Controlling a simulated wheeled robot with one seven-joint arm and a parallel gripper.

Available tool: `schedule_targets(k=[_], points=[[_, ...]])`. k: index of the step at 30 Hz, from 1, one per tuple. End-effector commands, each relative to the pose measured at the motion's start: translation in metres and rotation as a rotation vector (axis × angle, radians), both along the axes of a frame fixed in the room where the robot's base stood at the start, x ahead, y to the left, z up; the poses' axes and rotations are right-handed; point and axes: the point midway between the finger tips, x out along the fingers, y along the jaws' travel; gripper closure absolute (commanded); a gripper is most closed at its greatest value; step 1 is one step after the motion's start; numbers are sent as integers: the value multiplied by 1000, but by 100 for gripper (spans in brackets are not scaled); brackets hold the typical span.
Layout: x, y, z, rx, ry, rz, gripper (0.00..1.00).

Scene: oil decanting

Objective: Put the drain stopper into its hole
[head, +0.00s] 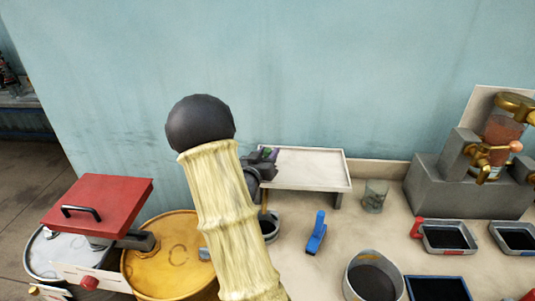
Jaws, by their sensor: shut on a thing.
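My gripper (262,182) shows dark grey just right of my pale yellow forearm, which hides part of it. It points down, in front of the left end of a raised white shelf. It is shut on a thin, brownish upright piece (265,201), mostly hidden, and I cannot tell whether this is the drain stopper. Below it stands a small grey round vessel (270,228) with a dark inside, partly behind my arm. I cannot make out the stopper's hole anywhere in the head view.
The white shelf (310,168) stands at the wall, with a glass (375,196) to its right. A blue-handled tool (317,235), a large round pot (372,280) and dark-filled trays (447,237) occupy the counter. A yellow drum (165,262) and red lid (98,205) are left.

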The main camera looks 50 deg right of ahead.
Motion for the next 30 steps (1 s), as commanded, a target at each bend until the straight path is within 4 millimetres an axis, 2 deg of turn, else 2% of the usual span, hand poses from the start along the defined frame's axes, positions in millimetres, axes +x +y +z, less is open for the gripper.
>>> schedule_targets(k=[30], points=[[0,0,-21,-1,0,0,94]])
